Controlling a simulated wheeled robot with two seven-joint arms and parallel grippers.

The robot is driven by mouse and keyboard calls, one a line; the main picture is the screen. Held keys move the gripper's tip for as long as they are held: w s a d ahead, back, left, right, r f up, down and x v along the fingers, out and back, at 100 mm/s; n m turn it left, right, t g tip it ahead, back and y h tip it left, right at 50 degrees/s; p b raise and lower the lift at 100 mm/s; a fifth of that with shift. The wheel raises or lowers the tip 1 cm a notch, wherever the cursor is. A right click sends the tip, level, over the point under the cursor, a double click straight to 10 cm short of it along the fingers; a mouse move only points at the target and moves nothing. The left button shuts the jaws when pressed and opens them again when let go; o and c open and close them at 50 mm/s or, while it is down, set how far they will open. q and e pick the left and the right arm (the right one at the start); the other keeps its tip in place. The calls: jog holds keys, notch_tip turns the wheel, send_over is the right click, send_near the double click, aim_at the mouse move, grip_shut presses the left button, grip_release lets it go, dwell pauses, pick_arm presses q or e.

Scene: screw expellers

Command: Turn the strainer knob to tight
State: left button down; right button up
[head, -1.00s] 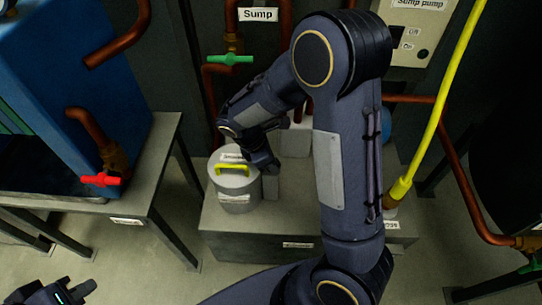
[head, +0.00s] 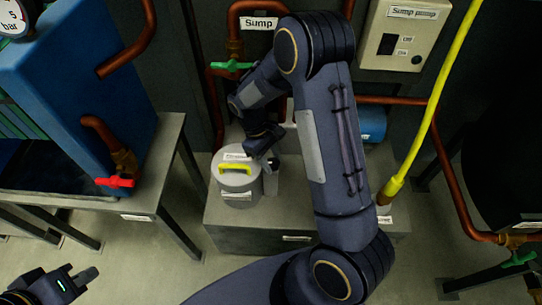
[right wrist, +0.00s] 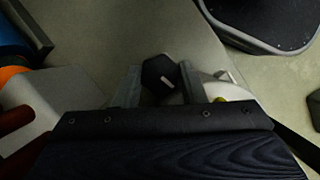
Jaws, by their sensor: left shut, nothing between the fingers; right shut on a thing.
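The strainer is a grey round canister (head: 238,196) with a yellow handle on its lid and paper labels, standing on a grey bench. My right gripper (head: 271,182) points down just right of it. In the right wrist view a black, many-sided knob (right wrist: 158,72) with a pale pointer mark sits between the two fingers, which are shut on it. The tight marking cannot be made out. My left gripper (head: 80,282) is shut and empty at the lower left, away from the bench.
A red-handled valve (head: 114,182) is on the left stand beside a blue tank (head: 85,75). A green sump valve (head: 231,66) is behind the strainer. A yellow hose (head: 428,130) runs down at the right. The sump pump box (head: 405,35) is on the wall.

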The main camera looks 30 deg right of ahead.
jog(key=shift+m+y+p, duration=0.3)
jog(key=shift+m+y, duration=0.2)
jog(key=shift+m, duration=0.7)
jog(key=o, duration=0.7)
jog(key=p+v, duration=0.1)
jog(key=v, duration=0.7)
